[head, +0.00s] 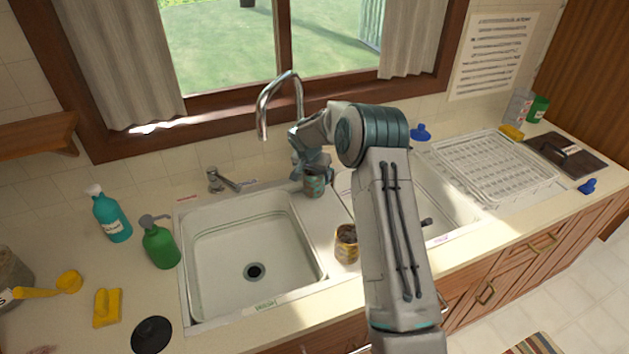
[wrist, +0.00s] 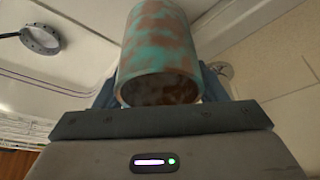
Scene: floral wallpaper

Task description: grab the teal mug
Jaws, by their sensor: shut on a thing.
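The teal mug (head: 314,186) has brown rust-like patches and stands upright at the back of the strip between the two sink basins, by the faucet. My gripper (head: 313,168) reaches it from above and behind and is shut on it. In the wrist view the mug (wrist: 160,55) fills the top middle, its open rim facing the camera, between the blue fingers of my gripper (wrist: 160,92). I cannot tell whether its base touches the surface.
A yellow-brown mug (head: 346,244) stands nearer on the same strip. The left basin (head: 253,240) is empty. The tall faucet (head: 264,110) rises close behind my gripper. A white dish rack (head: 497,172) lies to the right. Green (head: 160,245) and teal bottles (head: 111,216) stand left.

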